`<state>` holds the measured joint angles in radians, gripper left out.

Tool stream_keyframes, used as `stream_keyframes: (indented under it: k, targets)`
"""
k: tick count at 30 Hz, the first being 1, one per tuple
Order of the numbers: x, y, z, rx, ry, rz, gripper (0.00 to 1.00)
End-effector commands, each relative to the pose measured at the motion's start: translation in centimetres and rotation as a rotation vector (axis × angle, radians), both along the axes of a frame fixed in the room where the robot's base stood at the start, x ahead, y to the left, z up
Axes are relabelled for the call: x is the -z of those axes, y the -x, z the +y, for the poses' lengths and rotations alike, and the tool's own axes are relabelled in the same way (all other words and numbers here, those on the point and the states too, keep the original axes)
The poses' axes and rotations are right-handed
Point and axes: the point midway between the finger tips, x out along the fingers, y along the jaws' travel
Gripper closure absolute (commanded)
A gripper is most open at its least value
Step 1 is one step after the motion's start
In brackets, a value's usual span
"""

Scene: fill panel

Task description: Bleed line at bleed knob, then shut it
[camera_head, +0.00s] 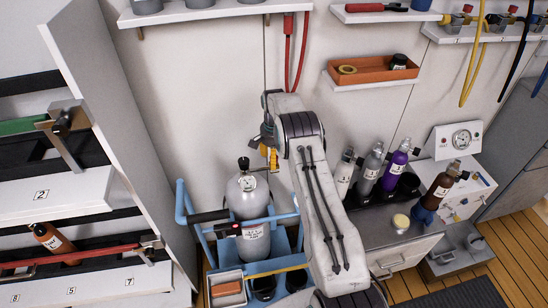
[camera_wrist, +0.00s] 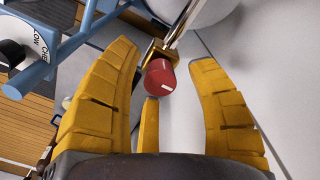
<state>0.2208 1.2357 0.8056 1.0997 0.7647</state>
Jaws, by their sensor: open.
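A red knob (camera_wrist: 160,77) with a white mark sits on a brass fitting (camera_wrist: 160,50) in the wrist view; I cannot read whether it is the bleed knob. My gripper (camera_wrist: 164,58) has its yellow fingers spread to either side of the knob, with a shorter finger below it. The fingers look apart from the knob. In the head view my gripper (camera_head: 268,155) is beside a grey cylinder (camera_head: 247,195) with a gauge on top, standing in a blue cart (camera_head: 285,235). The knob is hidden there.
A dark dial marked LOW (camera_wrist: 15,52) is on the blue frame at the left of the wrist view. A bench (camera_head: 385,232) with several bottles and a round gauge (camera_head: 462,139) is at the right. A wall shelf (camera_head: 372,82) hangs above; a numbered rack (camera_head: 70,195) stands left.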

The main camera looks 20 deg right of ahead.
Motion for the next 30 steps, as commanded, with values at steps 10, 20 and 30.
stream_keyframes:
  k: [10,20,30]
  targets:
    - [-0.01,0.01,0.00,0.000,0.000,0.000,0.65]
    - [-0.01,0.01,0.00,0.000,0.000,0.000,0.95]
    - [0.12,0.04,0.01,-0.016,0.000,0.001,1.00]
